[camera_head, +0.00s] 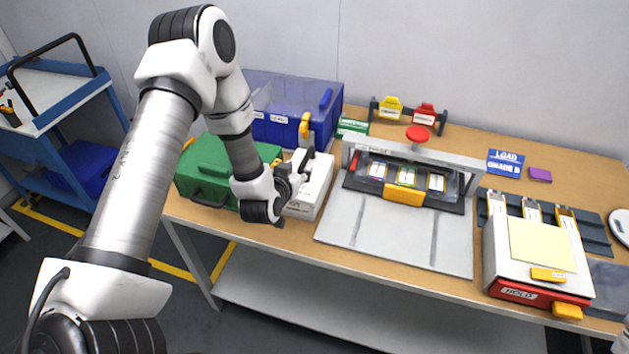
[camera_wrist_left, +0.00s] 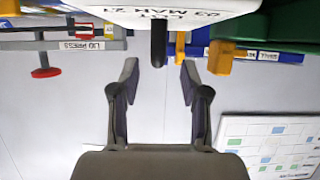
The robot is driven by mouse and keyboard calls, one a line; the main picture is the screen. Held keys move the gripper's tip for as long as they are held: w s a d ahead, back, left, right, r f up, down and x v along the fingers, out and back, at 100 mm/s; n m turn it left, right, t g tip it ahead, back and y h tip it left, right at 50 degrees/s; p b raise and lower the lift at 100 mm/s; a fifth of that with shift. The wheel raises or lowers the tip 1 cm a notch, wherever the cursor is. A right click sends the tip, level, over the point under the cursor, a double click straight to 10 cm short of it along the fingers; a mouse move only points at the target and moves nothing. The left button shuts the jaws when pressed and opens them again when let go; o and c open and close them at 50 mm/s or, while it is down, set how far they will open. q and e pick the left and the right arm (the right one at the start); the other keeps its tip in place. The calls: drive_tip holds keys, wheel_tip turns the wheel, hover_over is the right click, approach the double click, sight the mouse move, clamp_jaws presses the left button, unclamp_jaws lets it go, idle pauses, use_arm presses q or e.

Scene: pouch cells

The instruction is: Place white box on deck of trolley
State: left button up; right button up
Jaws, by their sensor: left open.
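The white box (camera_head: 319,181) stands on the wooden bench, right of a green case, partly hidden by my left gripper (camera_head: 303,161). In the left wrist view the white box (camera_wrist_left: 190,16) fills the top edge with dark printed lettering. My left gripper (camera_wrist_left: 157,78) is open there, and a dark upright bar (camera_wrist_left: 158,44), seemingly a handle on the box, shows between its fingertips.
The green case (camera_head: 207,164) and a blue lidded bin (camera_head: 286,95) crowd the box. A grey press fixture (camera_head: 400,232) stands to its right. A red and white unit (camera_head: 530,262) is at the bench's right. Floor lies between bench and trolley.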

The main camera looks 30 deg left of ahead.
sight(304, 161)
use_arm(q)
drive_tip(key=x, duration=0.1)
drive_tip(key=p+x, duration=0.1)
drive_tip(key=x, duration=0.1)
drive_tip(key=shift+w+r, duration=0.15)
drive_tip(key=shift+w, duration=0.5)
clamp_jaws()
drive_tip(key=shift+w, duration=0.1)
drive_tip(key=shift+w, duration=0.1)
